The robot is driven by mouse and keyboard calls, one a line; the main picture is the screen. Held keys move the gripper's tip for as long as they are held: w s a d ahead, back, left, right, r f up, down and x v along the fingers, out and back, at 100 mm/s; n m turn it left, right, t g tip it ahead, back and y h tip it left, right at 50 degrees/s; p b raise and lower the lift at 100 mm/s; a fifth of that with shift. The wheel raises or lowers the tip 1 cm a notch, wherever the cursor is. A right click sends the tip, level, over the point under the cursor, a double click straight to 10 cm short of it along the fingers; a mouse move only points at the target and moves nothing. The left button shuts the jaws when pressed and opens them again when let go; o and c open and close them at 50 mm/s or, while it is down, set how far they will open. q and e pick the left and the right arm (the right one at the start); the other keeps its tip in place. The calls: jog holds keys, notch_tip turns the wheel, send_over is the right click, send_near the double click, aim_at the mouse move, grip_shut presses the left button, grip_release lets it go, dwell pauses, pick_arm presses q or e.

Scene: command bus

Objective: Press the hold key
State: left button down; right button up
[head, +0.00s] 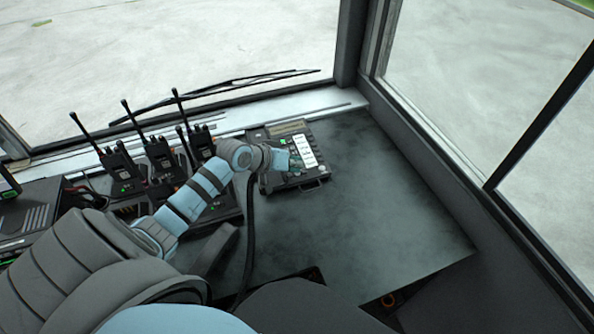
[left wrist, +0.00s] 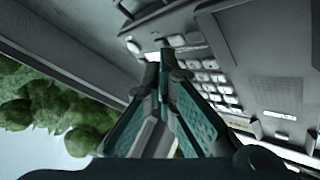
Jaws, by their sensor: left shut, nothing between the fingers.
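A dark console (head: 312,175) with a display strip along its back edge and rows of pale keys lies on the dashboard in the head view. It fills much of the left wrist view (left wrist: 270,85), where several white keys (left wrist: 208,78) show. No label can be read, so I cannot tell which is the hold key. My left gripper (head: 284,160) reaches over the console's left part. In the left wrist view its teal fingers (left wrist: 163,62) meet at the tips, shut and empty, in front of the keys. I cannot tell whether the tips touch a key. My right gripper is not in view.
Several handheld radios (head: 160,152) with tall antennas stand in chargers left of the console. A black cable (head: 249,225) hangs near my left arm. The dashboard (head: 390,200) right of the console is clear, bounded by the window frame (head: 450,165).

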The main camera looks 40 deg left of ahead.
aim_at(297, 176)
pick_arm(q)
jog(key=shift+f, duration=0.45)
dwell(0.6)
jog(key=shift+r+p, duration=0.75)
jog(key=shift+p, duration=0.15)
jog(key=r+p, duration=0.1)
jog(key=p, duration=0.1)
jog(key=r+p, duration=0.4)
jog(key=shift+s+d, duration=0.25)
jog(key=shift+d, duration=0.05)
dwell(0.6)
